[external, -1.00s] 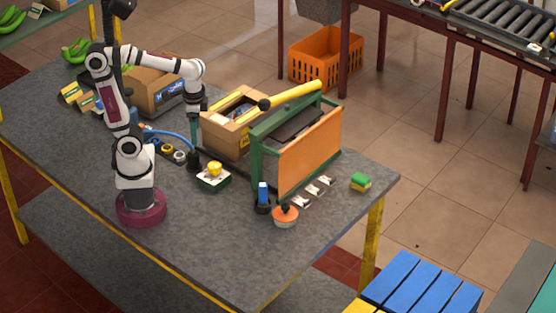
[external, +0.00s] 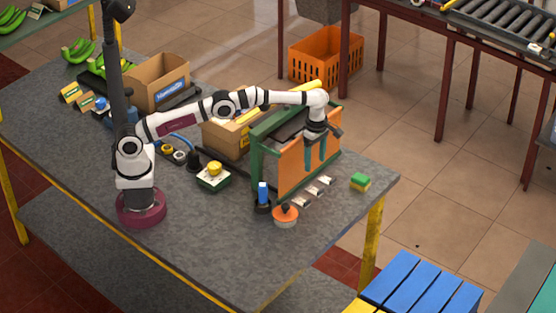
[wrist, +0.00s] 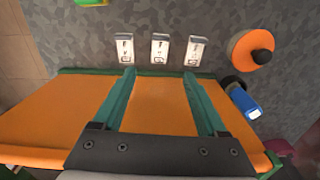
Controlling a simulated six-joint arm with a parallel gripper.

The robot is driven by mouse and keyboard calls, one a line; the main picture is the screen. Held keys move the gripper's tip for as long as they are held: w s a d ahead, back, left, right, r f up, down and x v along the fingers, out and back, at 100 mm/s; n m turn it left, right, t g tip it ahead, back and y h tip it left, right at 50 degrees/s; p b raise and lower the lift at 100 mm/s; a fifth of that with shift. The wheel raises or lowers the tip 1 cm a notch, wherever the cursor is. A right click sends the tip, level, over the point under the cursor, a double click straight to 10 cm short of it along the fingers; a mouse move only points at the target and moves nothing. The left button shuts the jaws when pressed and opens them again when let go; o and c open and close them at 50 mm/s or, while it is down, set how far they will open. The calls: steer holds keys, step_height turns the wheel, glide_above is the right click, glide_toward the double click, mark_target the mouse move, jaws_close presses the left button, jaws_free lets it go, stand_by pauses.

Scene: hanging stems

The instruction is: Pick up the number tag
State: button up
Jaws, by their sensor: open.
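Three small white tags with dark marks lie in a row on the grey table in front of the orange panel. In the wrist view they are the left tag (wrist: 124,49), the middle tag (wrist: 159,49) and the right tag (wrist: 196,51); the marks are too small to read surely. The external view also shows them, the middle one here (external: 314,190). My gripper (external: 315,167) points down beside the orange panel, above and apart from the tags. In the wrist view its teal fingers (wrist: 160,75) are wide apart with nothing between them.
The orange panel (external: 300,160) in a green frame stands close to my fingers. An orange-topped round pot (external: 285,215), a blue-topped item (external: 263,193) and a green-yellow sponge (external: 360,181) flank the tags. The table's front right is clear.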

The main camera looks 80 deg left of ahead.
mark_target(314, 190)
step_height(314, 190, down, 10)
steer(key=shift+f, duration=0.2)
jaws_close()
stand_by(0.4)
